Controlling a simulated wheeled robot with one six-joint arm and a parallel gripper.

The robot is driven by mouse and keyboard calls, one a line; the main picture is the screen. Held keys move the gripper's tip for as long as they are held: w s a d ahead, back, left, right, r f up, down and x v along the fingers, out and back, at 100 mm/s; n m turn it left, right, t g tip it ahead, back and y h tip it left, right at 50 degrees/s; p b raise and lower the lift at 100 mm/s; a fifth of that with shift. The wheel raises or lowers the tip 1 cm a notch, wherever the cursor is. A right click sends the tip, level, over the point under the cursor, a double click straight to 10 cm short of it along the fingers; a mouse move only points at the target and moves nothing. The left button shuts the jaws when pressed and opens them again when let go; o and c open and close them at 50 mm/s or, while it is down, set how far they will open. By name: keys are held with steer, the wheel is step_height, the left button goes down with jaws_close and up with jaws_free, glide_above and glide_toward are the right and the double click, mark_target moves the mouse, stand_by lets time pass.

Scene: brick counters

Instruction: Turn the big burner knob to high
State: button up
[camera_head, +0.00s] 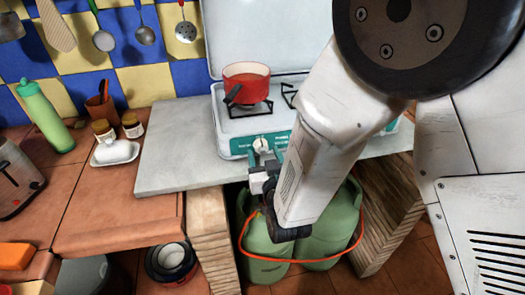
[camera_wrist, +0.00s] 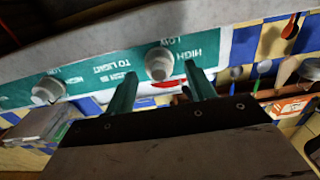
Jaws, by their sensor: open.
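A white burner knob (camera_head: 261,145) sits on the teal front panel of the camp stove, below the red pot's burner. In the wrist view this knob (camera_wrist: 160,63) appears with upside-down LOW and HIGH lettering beside it. A second white knob (camera_wrist: 47,90) is further left there; my arm hides it in the head view. My gripper (camera_wrist: 161,88) is open and empty, its two teal fingers pointing at the panel. The first knob lies between the fingers' lines, just beyond the tips; contact cannot be told. In the head view my gripper (camera_head: 264,160) is just below that knob.
A red pot (camera_head: 246,82) stands on the left burner of the stove. Green gas bottles (camera_head: 270,238) with an orange hose stand under the grey counter slab (camera_head: 175,150). A butter dish (camera_head: 114,152), jars and a green bottle (camera_head: 45,115) are to the left.

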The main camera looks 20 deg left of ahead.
steer(key=shift+x, duration=1.05)
steer(key=c, duration=1)
steer(key=shift+n, duration=0.3)
steer(key=n, duration=0.8)
steer(key=shift+f, duration=0.1)
steer(key=n, duration=0.5)
steer(key=shift+s+f+n, duration=0.1)
steer(key=shift+n, duration=1.9)
